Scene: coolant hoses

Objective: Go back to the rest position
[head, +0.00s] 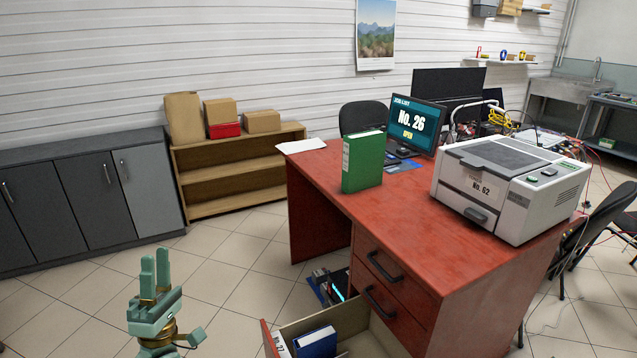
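My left gripper (155,265) stands up at the lower left of the head view, over the tiled floor. Its two green fingers point upward and lie close side by side, with nothing visible between them. It is well apart from the red desk (420,240) and from the open drawer (377,335). My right gripper is not in the view.
The open lower drawer juts toward me at the bottom centre, with a blue binder (316,343) inside. A green binder (363,162), a monitor (416,124) and a grey-white machine (510,185) stand on the desk. A wooden shelf (232,173) stands behind. Floor around my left gripper is clear.

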